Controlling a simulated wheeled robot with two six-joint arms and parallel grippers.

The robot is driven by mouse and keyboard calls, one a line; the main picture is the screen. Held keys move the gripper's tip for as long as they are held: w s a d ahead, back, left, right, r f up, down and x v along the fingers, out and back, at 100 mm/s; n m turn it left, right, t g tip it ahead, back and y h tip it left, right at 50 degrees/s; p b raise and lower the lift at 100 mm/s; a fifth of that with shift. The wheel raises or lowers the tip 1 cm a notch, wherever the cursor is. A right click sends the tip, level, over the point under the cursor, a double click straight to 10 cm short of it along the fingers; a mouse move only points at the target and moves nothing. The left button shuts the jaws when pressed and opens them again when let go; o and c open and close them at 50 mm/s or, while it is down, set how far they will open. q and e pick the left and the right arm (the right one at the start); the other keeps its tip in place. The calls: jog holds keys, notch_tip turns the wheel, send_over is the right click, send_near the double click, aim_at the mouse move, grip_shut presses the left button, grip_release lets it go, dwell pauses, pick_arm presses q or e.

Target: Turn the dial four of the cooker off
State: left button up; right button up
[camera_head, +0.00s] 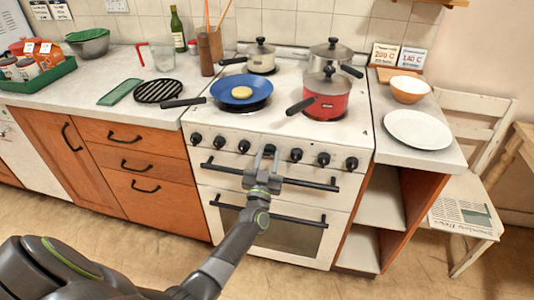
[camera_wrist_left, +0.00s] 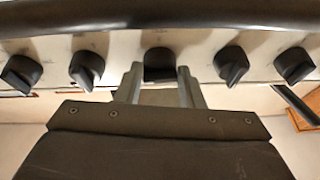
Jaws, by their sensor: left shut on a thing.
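The white cooker (camera_head: 225,170) stands against the wall with a row of black dials along its front. Dial four (camera_head: 269,149), counted from the left, is mostly covered by my left gripper (camera_head: 266,155). In the left wrist view, the gripper's two grey fingers (camera_wrist_left: 160,85) stand on either side of this black dial (camera_wrist_left: 160,62) and are shut on it. Neighbouring dials show in the left wrist view, one to the left (camera_wrist_left: 87,68) and one to the right (camera_wrist_left: 232,65). My right gripper is not in view.
A black oven handle bar (camera_head: 310,183) runs below the dials. On the hob are a blue pan (camera_head: 262,104) with its handle to the left, a red pot (camera_head: 326,100) and two lidded pots. Worktops flank the cooker; the floor in front is clear.

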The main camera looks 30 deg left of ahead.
pick_arm(q)
jog(key=n+g+y+p, duration=0.1)
jog(key=n+y+p, duration=0.1)
jog(key=n, duration=0.3)
jog(key=shift+d, duration=0.2)
jog(key=n+g+y+p, duration=0.1)
jog(key=n, duration=0.2)
jog(key=n+g+y+p, duration=0.1)
jog(key=n, duration=0.2)
jog(key=shift+d, duration=0.1)
jog(key=n+p, duration=0.1)
jog(key=n+g+p, duration=0.1)
jog(key=n, duration=0.1)
jog(key=n+p, duration=0.1)
jog(key=n, duration=0.1)
jog(key=shift+r+g+y, duration=0.25)
jog(key=shift+g+y, duration=0.05)
jog(key=shift+g, duration=0.1)
jog(key=shift+n+g+p, duration=0.7)
jog(key=shift+n+p, duration=0.35)
jog(key=shift+n, duration=0.95)
jog(key=shift+w, duration=0.1)
jog(key=o, duration=0.9)
jog(key=shift+d, duration=0.1)
